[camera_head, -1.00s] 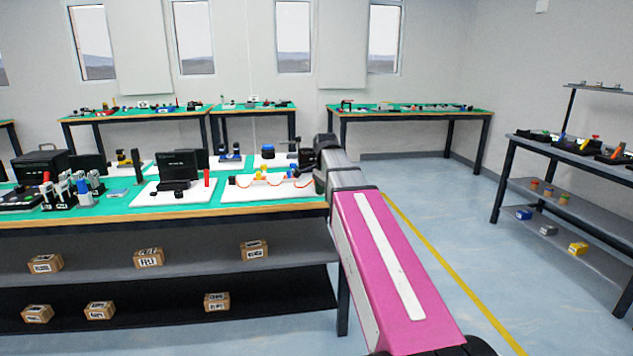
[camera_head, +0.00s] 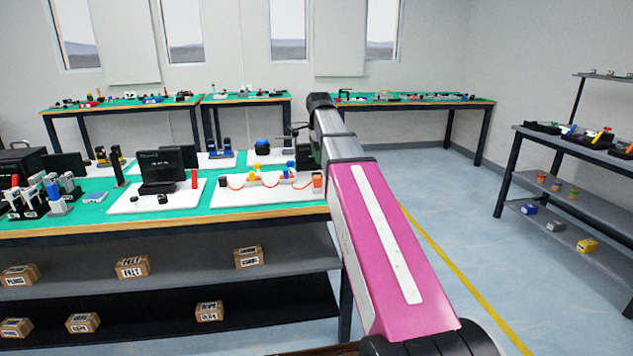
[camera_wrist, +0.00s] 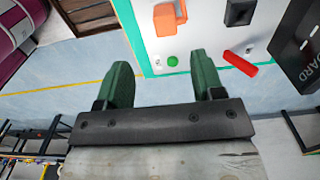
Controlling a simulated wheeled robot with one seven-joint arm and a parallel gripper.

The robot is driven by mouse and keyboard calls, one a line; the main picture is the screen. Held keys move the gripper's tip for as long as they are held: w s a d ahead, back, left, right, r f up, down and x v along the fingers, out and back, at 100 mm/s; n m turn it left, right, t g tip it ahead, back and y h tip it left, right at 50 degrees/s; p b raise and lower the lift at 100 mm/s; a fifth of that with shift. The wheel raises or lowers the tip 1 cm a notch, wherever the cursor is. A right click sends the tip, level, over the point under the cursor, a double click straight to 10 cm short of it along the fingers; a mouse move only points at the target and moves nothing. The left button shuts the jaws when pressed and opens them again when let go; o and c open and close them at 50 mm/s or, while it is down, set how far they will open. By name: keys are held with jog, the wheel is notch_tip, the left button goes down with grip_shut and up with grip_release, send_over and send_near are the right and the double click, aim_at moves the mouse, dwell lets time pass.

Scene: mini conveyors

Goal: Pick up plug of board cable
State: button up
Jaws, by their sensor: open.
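A white board (camera_head: 240,201) on the near table carries a looping orange-red cable (camera_head: 236,186), with small blocks at its ends and middle. An orange block (camera_head: 318,180) sits at its right end. In the wrist view, an orange block (camera_wrist: 168,18), a black block (camera_wrist: 240,12) and a red cylinder (camera_wrist: 240,64) show on or by a white surface. I cannot tell which part is the plug. My gripper (camera_wrist: 160,80) is open and empty, its green fingers apart, with bare floor and the table edge beyond them. In the head view its end is small and partly hidden.
A dark screen unit (camera_head: 158,168) and a red cylinder (camera_head: 194,178) stand left of the cable board. A black box (camera_wrist: 305,45) is at the wrist view's right. Open floor (camera_head: 470,230) lies right of the table. A shelf (camera_head: 570,145) stands farther right.

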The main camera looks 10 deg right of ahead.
aim_at(317, 176)
notch_tip(317, 176, down, 4)
jog(key=shift+f, duration=0.2)
jog(key=shift+w+a+f, duration=0.1)
jog(key=shift+w+f, duration=0.1)
jog(key=shift+f, duration=1.2)
jog(key=shift+w+a+f, duration=0.1)
jog(key=shift+w+f, duration=0.1)
jog(key=shift+f, duration=1.2)
jog(key=c, duration=1)
